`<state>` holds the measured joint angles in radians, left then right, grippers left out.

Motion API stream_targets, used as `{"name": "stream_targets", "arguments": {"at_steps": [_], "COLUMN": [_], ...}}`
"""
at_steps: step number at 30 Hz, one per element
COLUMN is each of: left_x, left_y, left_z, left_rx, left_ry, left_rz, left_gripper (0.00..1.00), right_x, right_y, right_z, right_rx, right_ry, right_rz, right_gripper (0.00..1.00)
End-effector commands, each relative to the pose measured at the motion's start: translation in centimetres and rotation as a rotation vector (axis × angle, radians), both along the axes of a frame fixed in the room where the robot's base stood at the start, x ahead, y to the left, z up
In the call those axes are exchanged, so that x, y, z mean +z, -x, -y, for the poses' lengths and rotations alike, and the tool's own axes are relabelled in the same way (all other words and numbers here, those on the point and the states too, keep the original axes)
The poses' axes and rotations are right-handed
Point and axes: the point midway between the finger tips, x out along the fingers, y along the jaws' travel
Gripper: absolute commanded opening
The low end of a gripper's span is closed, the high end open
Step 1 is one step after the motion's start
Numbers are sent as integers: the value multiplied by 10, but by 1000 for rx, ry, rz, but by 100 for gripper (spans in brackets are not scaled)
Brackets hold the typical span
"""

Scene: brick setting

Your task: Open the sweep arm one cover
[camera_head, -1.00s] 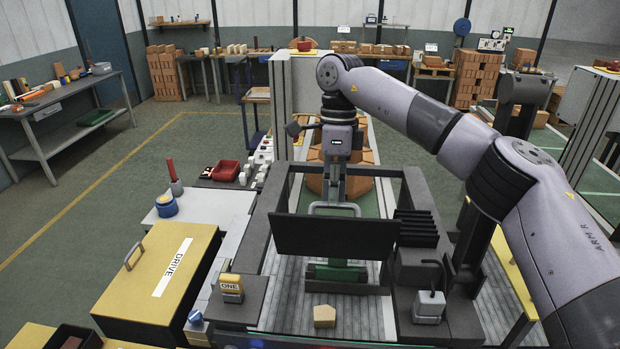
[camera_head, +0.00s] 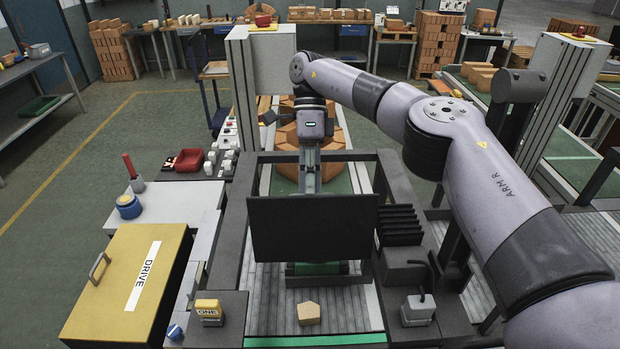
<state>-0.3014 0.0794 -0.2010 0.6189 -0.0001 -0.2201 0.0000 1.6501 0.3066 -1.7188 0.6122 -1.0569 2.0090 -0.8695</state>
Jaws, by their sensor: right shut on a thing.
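The cover is a dark flat panel (camera_head: 312,228) in the middle of the frame of a machine, tilted up with its broad face toward me. A yellow-topped block marked ONE (camera_head: 208,312) sits at the machine's near left corner. My right gripper (camera_head: 311,188) points down just behind the panel's top edge. It is shut on the cover's handle, though the panel hides the fingertips and the handle. Below the panel a green part shows inside the machine. My left gripper is not in view.
A yellow lid marked DRIVE (camera_head: 134,284) with its own handle lies to the left. A grey block with a cable (camera_head: 418,309) is at the near right. A small tan brick (camera_head: 309,313) lies in front of the panel. A red bin (camera_head: 189,160) stands further back.

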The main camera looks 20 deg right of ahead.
Motion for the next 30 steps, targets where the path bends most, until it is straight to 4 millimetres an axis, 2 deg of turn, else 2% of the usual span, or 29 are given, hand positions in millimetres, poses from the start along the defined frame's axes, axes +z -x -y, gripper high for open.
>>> {"name": "stream_targets", "arguments": {"at_steps": [1, 5, 6, 17, 30], "left_x": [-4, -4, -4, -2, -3], "left_y": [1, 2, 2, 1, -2], "left_z": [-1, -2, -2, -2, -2], "left_rx": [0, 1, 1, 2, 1], "left_ry": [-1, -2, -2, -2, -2], "left_rz": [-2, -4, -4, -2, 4], "left_gripper": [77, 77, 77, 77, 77], "right_x": [-23, -23, -23, -18, -13], "right_y": [7, 7, 7, 6, 3], "right_z": [-4, -4, -4, -1, -1], "right_rx": [19, 19, 19, 12, 10], "right_ry": [10, 11, 11, 10, 17], "right_rz": [-33, -33, -33, -31, 2], "right_gripper": [0, 0, 8, 31, 31]}}
